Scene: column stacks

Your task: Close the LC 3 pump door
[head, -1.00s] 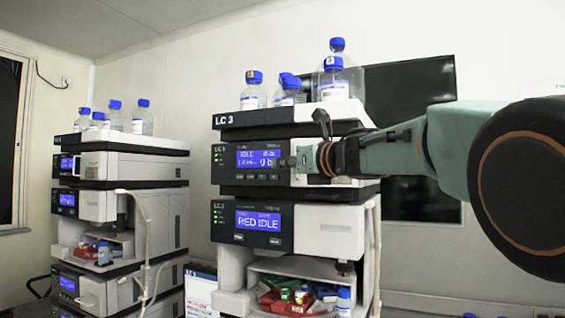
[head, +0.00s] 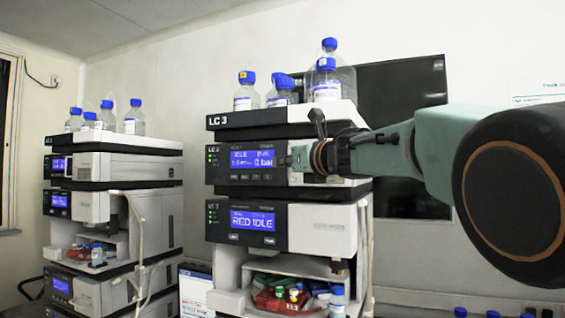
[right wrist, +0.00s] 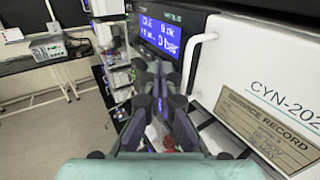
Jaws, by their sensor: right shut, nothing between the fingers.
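The LC 3 stack (head: 285,118) stands in the middle of the head view. Its pump module (head: 222,168) has a lit blue display reading IDLE. My right gripper (head: 286,160) is shut and empty, at the right edge of that display in the picture. My gripper and wrist cover much of the module's white front. In the right wrist view, my closed fingers (right wrist: 162,82) point toward the display (right wrist: 160,32). A white panel with a bar handle (right wrist: 200,55) and a service label is right of them, seemingly the pump door. Whether it is ajar I cannot tell. My left gripper is out of view.
Blue-capped bottles (head: 326,78) stand on top of the stack. Below the pump is a second module (head: 330,232), then an open bay with a red tray (head: 275,302). Another stack (head: 120,172) stands at left. A dark screen (head: 412,90) is behind my right arm.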

